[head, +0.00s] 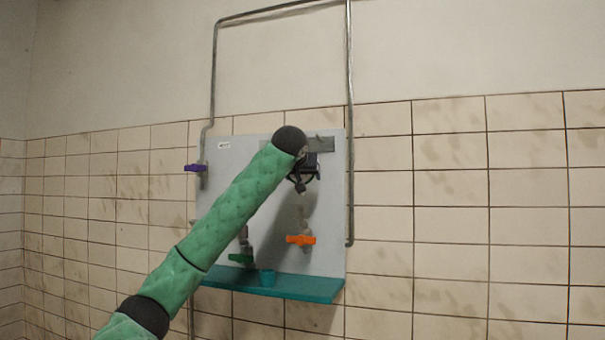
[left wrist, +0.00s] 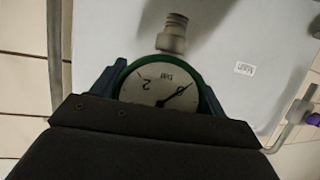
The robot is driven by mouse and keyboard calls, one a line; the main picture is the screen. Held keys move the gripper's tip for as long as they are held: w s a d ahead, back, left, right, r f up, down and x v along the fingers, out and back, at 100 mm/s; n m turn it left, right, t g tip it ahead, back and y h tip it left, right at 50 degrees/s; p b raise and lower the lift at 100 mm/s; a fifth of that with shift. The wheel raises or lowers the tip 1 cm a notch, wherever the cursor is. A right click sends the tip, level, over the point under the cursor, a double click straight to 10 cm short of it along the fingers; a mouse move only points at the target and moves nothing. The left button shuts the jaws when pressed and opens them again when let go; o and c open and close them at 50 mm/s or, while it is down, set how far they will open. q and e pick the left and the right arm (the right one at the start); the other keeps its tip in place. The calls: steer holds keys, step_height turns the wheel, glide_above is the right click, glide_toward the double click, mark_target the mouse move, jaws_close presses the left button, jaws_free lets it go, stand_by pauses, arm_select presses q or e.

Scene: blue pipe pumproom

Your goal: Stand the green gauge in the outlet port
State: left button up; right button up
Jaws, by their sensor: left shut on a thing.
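The green gauge (left wrist: 160,85) shows in the left wrist view, green rim and pale dial upside down, between my left fingers. A threaded metal fitting (left wrist: 173,33) extends from its edge, apparently its stem. In the head view my left gripper (head: 304,178) is dark and small in front of the upper right of the panel; the gauge is hard to make out there. Below it is a pipe with an orange-handled valve (head: 300,240); another pipe has a green-handled valve (head: 241,258). I cannot tell which is the outlet port. My right gripper is out of view.
A purple-handled valve (head: 195,168) is at the left edge. A metal pipe (head: 350,190) runs along the right edge.

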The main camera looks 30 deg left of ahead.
arm_select(q)
steer(key=shift+w+a+f+b, duration=0.1)
steer(key=shift+f+b, duration=0.05)
steer(key=shift+f, duration=0.3)
steer(key=shift+w+f+b, duration=0.1)
steer(key=shift+f+b, duration=0.05)
steer(key=shift+f, duration=0.3)
steer(key=shift+s+f+b, duration=0.2)
steer(key=shift+f+b, duration=0.1)
steer(key=shift+f, duration=0.1)
steer(key=shift+w+f+b, duration=0.1)
steer(key=shift+f+b, duration=0.6)
steer(key=shift+f, duration=0.45)
steer(key=shift+f, duration=0.1)
steer(key=o, duration=1.2)
steer(key=shift+c, duration=0.2)
